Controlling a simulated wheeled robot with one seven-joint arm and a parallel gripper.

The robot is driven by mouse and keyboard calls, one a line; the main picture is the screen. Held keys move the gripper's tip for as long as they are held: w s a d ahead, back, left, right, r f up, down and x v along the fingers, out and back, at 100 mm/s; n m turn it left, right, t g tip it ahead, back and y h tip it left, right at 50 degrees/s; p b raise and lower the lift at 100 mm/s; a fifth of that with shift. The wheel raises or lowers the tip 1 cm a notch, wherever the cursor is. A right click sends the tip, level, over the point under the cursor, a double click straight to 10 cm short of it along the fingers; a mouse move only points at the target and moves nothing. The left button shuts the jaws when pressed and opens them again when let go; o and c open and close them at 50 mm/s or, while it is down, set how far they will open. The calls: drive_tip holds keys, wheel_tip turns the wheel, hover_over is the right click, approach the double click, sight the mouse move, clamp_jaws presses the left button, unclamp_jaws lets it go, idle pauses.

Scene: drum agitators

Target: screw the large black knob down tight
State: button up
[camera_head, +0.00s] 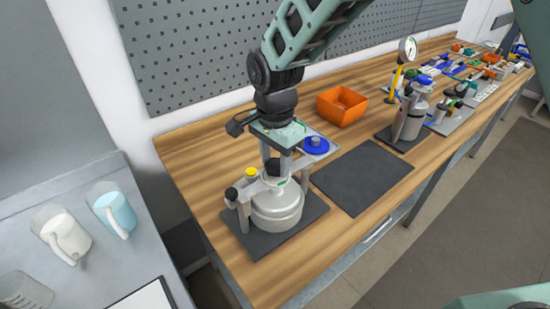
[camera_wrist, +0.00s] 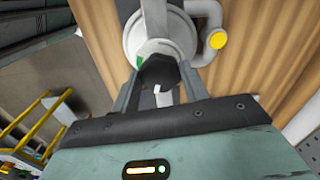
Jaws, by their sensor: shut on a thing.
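The large black knob (camera_head: 273,168) sits on top of a pale grey drum unit (camera_head: 277,208). My gripper (camera_head: 284,173) reaches down from above with its fingers on either side of the knob. In the wrist view, the knob (camera_wrist: 158,71) shows between the two fingers of my gripper (camera_wrist: 161,88), shut on it. The fingers partly hide the knob's sides. The knob's thread is hidden, so I cannot tell how far down it sits. The drum (camera_wrist: 135,42) lies behind it in the wrist view.
The drum stands on a dark mat (camera_head: 258,247). A yellow cap (camera_head: 251,172) and a smaller black knob (camera_head: 231,194) are close by. A blue round part (camera_head: 315,144) and an orange bin (camera_head: 341,106) lie behind. An empty dark mat (camera_head: 362,177) is at right.

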sight(276, 164)
drive_tip(key=shift+w+r, duration=0.15)
drive_tip(key=shift+r, duration=0.05)
drive_tip(key=o, duration=0.9)
drive_tip(key=shift+c, duration=0.2)
drive_tip(key=shift+o, duration=0.7)
drive_tip(key=shift+f, duration=0.1)
wheel_tip(276, 164, up, 18)
drive_tip(key=b, duration=0.3)
drive_tip(key=shift+f, duration=0.25)
drive_tip(key=shift+d, duration=0.1)
